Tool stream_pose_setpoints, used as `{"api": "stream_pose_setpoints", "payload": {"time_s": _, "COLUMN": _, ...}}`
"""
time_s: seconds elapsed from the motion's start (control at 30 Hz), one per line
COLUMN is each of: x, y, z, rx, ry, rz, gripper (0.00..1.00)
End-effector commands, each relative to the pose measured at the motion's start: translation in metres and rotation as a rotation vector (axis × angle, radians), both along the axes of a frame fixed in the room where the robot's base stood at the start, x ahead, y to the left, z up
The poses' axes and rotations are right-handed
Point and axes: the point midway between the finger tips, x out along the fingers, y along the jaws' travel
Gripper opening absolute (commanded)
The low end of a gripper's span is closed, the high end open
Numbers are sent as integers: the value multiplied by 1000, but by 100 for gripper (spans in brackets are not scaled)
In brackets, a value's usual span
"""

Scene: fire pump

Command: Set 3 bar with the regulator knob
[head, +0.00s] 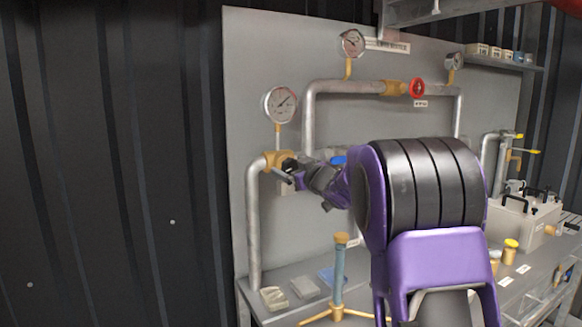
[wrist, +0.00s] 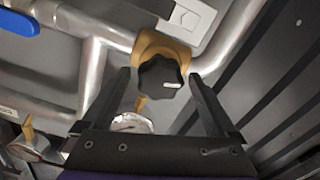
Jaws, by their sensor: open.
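The regulator knob (wrist: 162,75) is black and lobed, with a white mark on its right side in the wrist view. It sits on a brass regulator body (wrist: 178,52), which also shows in the head view (head: 272,160). My gripper (wrist: 160,80) is open, with one finger on each side of the knob; I cannot tell whether either finger touches it. In the head view my gripper (head: 289,171) is at the knob and partly hides it. A round gauge (head: 280,104) stands above the regulator, its needle toward the upper right; its numbers are too small to read.
A red valve wheel (head: 417,88) and two more gauges (head: 352,43) (head: 455,61) are higher on the panel. A blue handle (wrist: 18,23) is at the wrist view's upper left. The bench (head: 262,284) below holds a brass-footed stand (head: 338,280).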

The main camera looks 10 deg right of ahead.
Motion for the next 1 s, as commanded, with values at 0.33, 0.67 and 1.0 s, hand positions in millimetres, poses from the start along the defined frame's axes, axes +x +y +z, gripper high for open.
{"api": "stream_pose_setpoints", "payload": {"time_s": 0.33, "x": 0, "y": 0, "z": 0, "rx": -1, "ry": 0, "rz": 0, "gripper": 63}}
{"api": "stream_pose_setpoints", "payload": {"time_s": 0.67, "x": 0, "y": 0, "z": 0, "rx": -1, "ry": 0, "rz": 0, "gripper": 8}}
{"api": "stream_pose_setpoints", "payload": {"time_s": 1.0, "x": -1, "y": 0, "z": -1, "rx": -62, "ry": -21, "rz": 0, "gripper": 8}}
